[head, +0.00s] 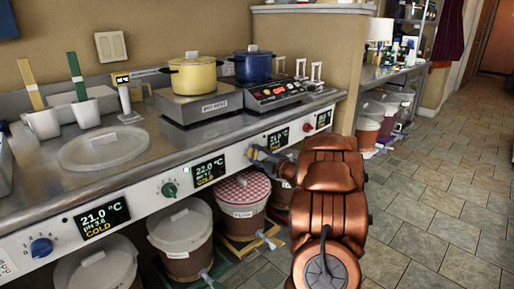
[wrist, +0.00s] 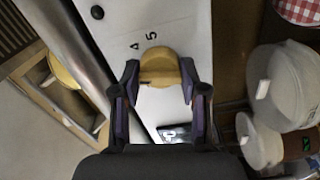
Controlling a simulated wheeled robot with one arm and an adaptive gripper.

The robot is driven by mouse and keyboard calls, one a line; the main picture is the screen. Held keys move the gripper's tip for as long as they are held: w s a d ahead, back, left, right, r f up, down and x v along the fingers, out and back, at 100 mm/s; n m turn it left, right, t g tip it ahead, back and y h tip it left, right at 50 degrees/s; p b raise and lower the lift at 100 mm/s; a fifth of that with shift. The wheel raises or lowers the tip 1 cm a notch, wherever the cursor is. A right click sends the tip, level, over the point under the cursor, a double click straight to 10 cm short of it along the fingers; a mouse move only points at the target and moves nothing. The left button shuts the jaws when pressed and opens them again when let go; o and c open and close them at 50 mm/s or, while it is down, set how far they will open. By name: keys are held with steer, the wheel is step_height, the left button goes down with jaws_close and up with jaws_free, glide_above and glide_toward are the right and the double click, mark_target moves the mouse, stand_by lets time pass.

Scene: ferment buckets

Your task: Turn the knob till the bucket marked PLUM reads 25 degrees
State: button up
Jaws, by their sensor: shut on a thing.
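The bucket marked PLUM (head: 242,212) stands under the counter, with a red-and-white checked lid (head: 242,187); a checked lid also shows in the wrist view (wrist: 298,10). My gripper (head: 257,154) reaches the front panel above and right of it. In the wrist view my gripper (wrist: 160,82) is shut on a yellow knob (wrist: 159,66), one finger on each side. Digits 4 and 5 show beside the knob; its pointer is not clear. A display (head: 277,138) right of the gripper is too small to read surely. Another display (head: 208,170), beside a green knob (head: 169,190), reads 22.0 °C, COLD.
A blue knob (head: 41,247) sits by a display reading 21.0 °C, COLD (head: 102,217). A red knob (head: 308,127) is farther right. Pots (head: 194,76) stand on the counter. White-lidded buckets (head: 180,225) stand below. The tiled floor (head: 440,190) at right is clear.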

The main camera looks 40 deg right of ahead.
steer(key=m+p, duration=0.6)
steer(key=shift+r, duration=0.25)
steer(key=shift+f+m+p, duration=0.2)
steer(key=shift+m+p, duration=0.9)
steer(key=shift+p, duration=0.15)
steer(key=o, duration=1.1)
steer(key=shift+o, duration=0.2)
steer(key=shift+s+f, duration=0.1)
steer(key=s, duration=1.1)
steer(key=shift+s, duration=0.4)
steer(key=shift+a, duration=0.1)
